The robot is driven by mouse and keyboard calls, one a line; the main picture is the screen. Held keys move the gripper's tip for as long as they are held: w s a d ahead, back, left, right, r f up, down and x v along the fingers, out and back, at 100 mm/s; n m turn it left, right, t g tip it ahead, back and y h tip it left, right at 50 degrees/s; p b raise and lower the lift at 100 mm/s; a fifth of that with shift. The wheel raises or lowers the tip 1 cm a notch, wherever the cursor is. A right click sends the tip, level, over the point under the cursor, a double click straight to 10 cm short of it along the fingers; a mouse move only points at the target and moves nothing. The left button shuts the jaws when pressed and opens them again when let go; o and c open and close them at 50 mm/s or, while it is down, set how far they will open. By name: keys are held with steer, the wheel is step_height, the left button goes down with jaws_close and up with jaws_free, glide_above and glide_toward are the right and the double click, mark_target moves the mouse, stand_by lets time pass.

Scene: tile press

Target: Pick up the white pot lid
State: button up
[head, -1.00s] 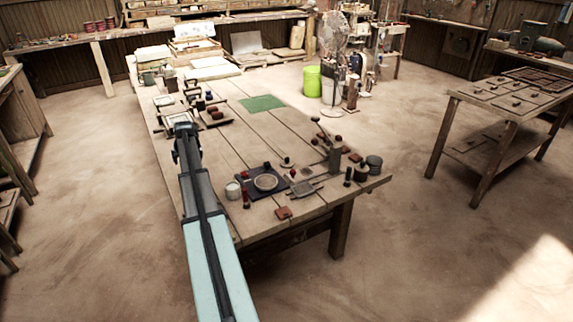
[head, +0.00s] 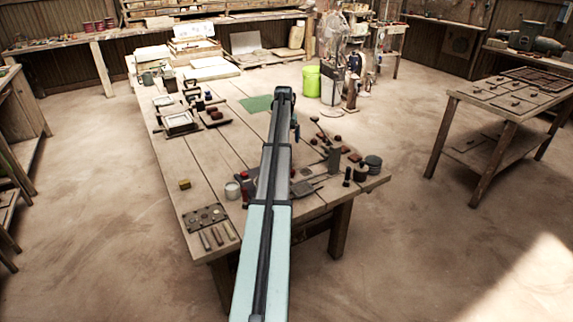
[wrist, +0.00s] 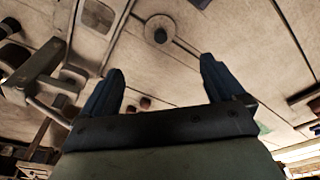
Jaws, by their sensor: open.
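A round pale lid with a dark knob (wrist: 160,33) lies flat in the wrist view, at the top middle; it looks like the white pot lid. In the head view my arm seems to cover it. My gripper (wrist: 161,66) is open, with its two dark fingers apart and nothing between them. The lid shows beyond the fingertips, between their lines, and is not touched. A small white pot (head: 232,190) stands on the table left of my arm in the head view.
A grey lever tool (wrist: 36,82) stands at the left of the wrist view. In the head view, dark cylinders (head: 373,164) and small red-brown blocks (head: 354,157) crowd the table's right end. The left middle planks are mostly clear.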

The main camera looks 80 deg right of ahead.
steer(key=f, duration=0.4)
steer(key=d+f, duration=0.1)
steer(key=f, duration=0.4)
steer(key=d+f, duration=0.1)
steer(key=f, duration=0.3)
steer(key=shift+f, duration=0.2)
steer(key=c, duration=1.1)
steer(key=r, duration=0.9)
steer(key=shift+w+a+r, duration=0.1)
steer(key=shift+w+r, duration=0.15)
steer(key=shift+w, duration=0.05)
steer(key=w+a+r+n, duration=0.3)
steer(key=w+a, duration=1)
steer(key=w, duration=0.4)
steer(key=a+m, duration=0.1)
steer(key=a, duration=0.3)
steer(key=s+a+m, duration=0.1)
steer(key=a, duration=0.4)
steer(key=s+a+m, duration=0.1)
steer(key=a, duration=0.3)
steer(key=shift+a, duration=0.4)
